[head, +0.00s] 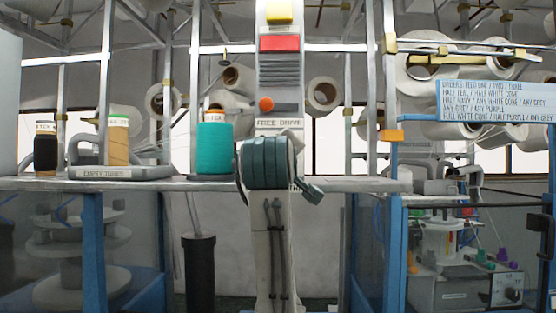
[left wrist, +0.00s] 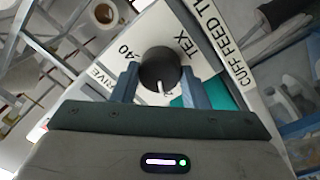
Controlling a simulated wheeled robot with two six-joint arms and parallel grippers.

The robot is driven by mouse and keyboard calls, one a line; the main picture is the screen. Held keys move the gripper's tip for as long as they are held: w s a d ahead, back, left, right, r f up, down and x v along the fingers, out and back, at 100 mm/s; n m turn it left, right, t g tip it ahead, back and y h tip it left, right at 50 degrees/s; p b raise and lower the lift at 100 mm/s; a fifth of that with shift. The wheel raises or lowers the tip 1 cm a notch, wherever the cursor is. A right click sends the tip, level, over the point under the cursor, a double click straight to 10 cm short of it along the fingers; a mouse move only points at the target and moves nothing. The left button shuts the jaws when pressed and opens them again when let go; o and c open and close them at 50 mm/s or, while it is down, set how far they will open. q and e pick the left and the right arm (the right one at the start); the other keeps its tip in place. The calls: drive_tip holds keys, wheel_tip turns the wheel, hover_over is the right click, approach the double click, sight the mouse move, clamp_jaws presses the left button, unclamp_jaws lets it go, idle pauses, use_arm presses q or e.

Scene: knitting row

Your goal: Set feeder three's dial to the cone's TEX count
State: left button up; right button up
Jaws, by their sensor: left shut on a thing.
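In the left wrist view my left gripper (left wrist: 160,82) is shut on a round black dial (left wrist: 157,66), one blue-grey finger on each side. The dial's white pointer line faces the palm. The dial sits on a white panel (left wrist: 150,30) marked "TEX" and "40"; other marks are covered. A strip beside it reads "CUFF FEED T", then is cut off. In the head view a teal cone (head: 214,150) stands on the shelf; its label shows "TEX", but I cannot read the number. My right gripper is not in view.
A black cone (head: 45,155) and a tan cone (head: 118,143) stand at the left of the shelf (head: 150,184), by an "EMPTY TUBES" tray (head: 120,172). A grey column (head: 280,85) labelled "FREE DRIVE" rises mid-view. A blue text sign (head: 495,100) hangs right.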

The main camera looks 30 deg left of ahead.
use_arm(q)
drive_tip(key=o, duration=1)
drive_tip(key=shift+c, duration=0.2)
drive_tip(key=b+v, duration=0.4)
drive_tip(key=v, duration=0.7)
drive_tip(key=shift+b, duration=0.3)
drive_tip(key=shift+w, duration=0.1)
